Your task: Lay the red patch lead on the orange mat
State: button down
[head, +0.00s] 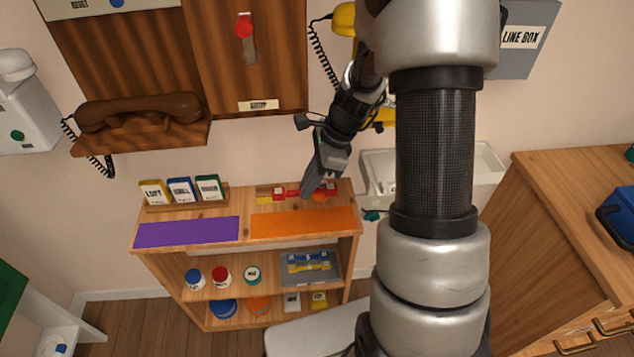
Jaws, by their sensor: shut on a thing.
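The red patch lead (292,192) is at the back right of the small wooden shelf unit's top, just behind the orange mat (303,223). My gripper (311,190) reaches down from above and is shut on the red patch lead near its middle; red shows on both sides of the fingers. I cannot tell whether the lead still touches the shelf top. The orange mat lies flat on the right half of the shelf top, and nothing is seen on it.
A purple mat (188,232) lies left of the orange one. A yellow piece (264,196) lies beside the red lead. Labelled cards (181,190) stand at the back left. A white bin (485,165) is right of the shelf. My arm hides much of the right side.

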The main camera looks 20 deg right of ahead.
aim_at(322, 188)
jog(key=shift+w+a+f, duration=0.1)
jog(key=shift+w+a, duration=0.1)
jog(key=shift+a, duration=0.2)
notch_tip(322, 188, down, 10)
jog(key=b, duration=0.9)
jog(key=shift+r, duration=0.2)
jog(key=shift+f+b, duration=0.55)
jog(key=shift+f, duration=0.35)
jog(key=c, duration=1.7)
grip_release()
jog(key=shift+d, duration=0.1)
jog(key=p+v, duration=0.4)
jog(key=v, duration=0.8)
